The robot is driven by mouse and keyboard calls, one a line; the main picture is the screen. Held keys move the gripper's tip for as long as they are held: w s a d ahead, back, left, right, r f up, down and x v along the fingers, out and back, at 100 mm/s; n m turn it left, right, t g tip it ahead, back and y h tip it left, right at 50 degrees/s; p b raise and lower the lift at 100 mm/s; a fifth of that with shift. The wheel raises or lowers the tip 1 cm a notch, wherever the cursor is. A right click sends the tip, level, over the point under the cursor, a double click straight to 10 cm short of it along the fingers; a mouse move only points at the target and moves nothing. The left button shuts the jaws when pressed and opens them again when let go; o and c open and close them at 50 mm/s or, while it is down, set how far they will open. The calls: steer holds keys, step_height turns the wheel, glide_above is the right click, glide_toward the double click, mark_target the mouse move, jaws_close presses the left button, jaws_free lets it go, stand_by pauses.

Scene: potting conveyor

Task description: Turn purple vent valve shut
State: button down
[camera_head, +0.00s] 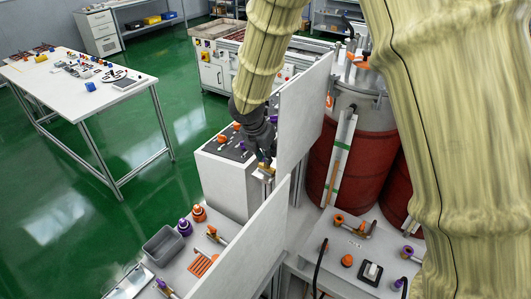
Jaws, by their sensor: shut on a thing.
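My gripper (265,163) reaches down to the front edge of a white cabinet (224,187). It is shut on the handle of a small brass valve (266,172) there. The fingers hide most of the handle, so its colour and angle are hard to tell. Another valve with a purple handle (408,250) is on the bench at the right, well apart from my gripper. A purple part (160,284) shows on a fitting at the lower left.
An upright white panel (305,110) stands close right of my gripper, and a second panel (245,245) stands in front. Red drums (355,150) are to the right. A grey bin (163,245) and purple and orange knobs sit lower left. Green floor is free at left.

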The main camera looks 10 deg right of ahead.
steer(key=c, duration=1.5)
jaws_free()
steer(key=shift+c, duration=0.2)
steer(key=v, duration=1.2)
steer(key=shift+d+f, duration=0.1)
steer(key=shift+f, duration=0.05)
